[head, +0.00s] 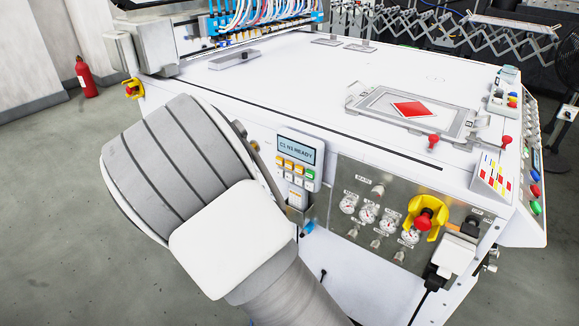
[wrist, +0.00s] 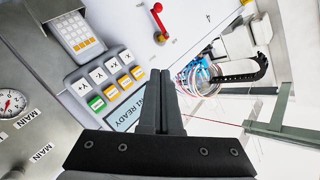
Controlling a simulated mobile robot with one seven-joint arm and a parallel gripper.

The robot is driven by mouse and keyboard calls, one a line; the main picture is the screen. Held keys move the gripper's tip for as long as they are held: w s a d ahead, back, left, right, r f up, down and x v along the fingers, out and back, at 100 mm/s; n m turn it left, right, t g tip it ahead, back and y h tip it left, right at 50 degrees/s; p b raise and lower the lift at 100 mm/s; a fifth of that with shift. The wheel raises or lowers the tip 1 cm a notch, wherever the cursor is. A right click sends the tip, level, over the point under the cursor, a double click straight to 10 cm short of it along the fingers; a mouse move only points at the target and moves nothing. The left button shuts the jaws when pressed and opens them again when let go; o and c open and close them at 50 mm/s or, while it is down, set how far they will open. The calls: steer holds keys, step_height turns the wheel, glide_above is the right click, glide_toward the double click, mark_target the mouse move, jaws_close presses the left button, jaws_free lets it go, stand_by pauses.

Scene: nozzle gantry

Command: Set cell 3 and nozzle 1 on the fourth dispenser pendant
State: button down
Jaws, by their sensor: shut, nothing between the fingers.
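The pendant (head: 297,160) is on the front of the white machine in the head view, and its display (head: 296,150) reads C1 N1 READY. In the wrist view the pendant (wrist: 103,88) shows a row of white buttons with X and Y markings, a row of orange buttons and one green button (wrist: 96,103). Its display there is partly covered by my gripper (wrist: 160,75), and N1 READY is legible. My gripper is shut and empty, with its tips over the area beside the display. In the head view my arm hides the gripper.
A keypad (wrist: 75,35) sits beside the pendant. Gauges (head: 367,213) and a red emergency knob on a yellow guard (head: 425,219) are to its right. A framed plate with a red diamond (head: 410,109) lies on the white top. A red fire extinguisher (head: 86,77) stands far left.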

mark_target(285, 164)
steer(key=shift+w, duration=0.1)
steer(key=shift+w+d, duration=0.9)
steer(key=shift+w, duration=0.25)
steer(key=shift+w+d, duration=0.9)
steer(key=shift+w, duration=0.2)
steer(key=shift+w+d, duration=0.9)
steer(key=shift+w, duration=0.25)
steer(key=shift+w+d, duration=0.1)
steer(key=shift+w+d, duration=0.2)
steer(key=shift+w, duration=0.05)
steer(key=shift+w+d+b, duration=0.35)
steer(key=shift+w+b, duration=0.1)
stand_by(0.5)
steer(key=shift+s+a, duration=0.6)
steer(key=shift+s, duration=0.2)
